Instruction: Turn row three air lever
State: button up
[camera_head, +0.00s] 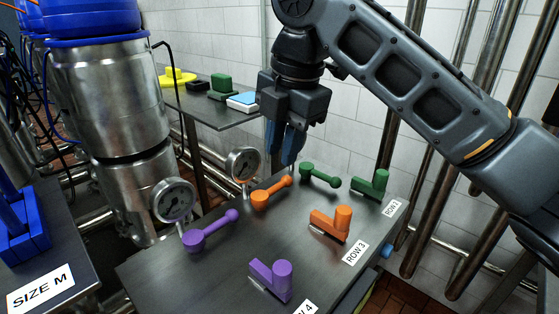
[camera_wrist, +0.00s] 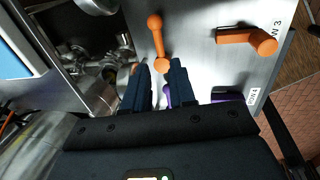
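Two orange levers stand in the row by the ROW 3 label (camera_head: 355,252). One is a bar with a round knob (camera_head: 271,193), lying slanted behind an L-shaped orange handle (camera_head: 331,223). The frames do not show which is the air lever. The wrist view shows the knobbed lever (camera_wrist: 157,40) and the L-shaped handle (camera_wrist: 247,39) to its right. My gripper (camera_head: 287,162) points down just above the knobbed lever's right end. In the wrist view its dark blue fingers are apart, with one end of that lever in line with the gap; contact is not clear.
Green levers (camera_head: 320,175) (camera_head: 370,184) stand behind the orange ones, purple levers (camera_head: 211,231) (camera_head: 270,280) in front. Two gauges (camera_head: 243,164) (camera_head: 174,200) stand along the left edge of the metal table (camera_head: 180,277). A shelf (camera_head: 207,110) with coloured blocks lies behind.

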aim_at(275, 187)
jog(key=shift+w+a+f+p, duration=0.15)
jog(key=shift+w+a+f, duration=0.05)
jog(key=shift+f, duration=1.05)
jog(key=shift+w+a+f+p, duration=0.15)
jog(key=shift+w+a+f, duration=0.05)
jog(key=shift+f, duration=1.05)
jog(key=shift+w+a+f+p, duration=0.15)
jog(key=shift+w+a+f, duration=0.05)
jog(key=shift+f, duration=1.05)
grip_shut()
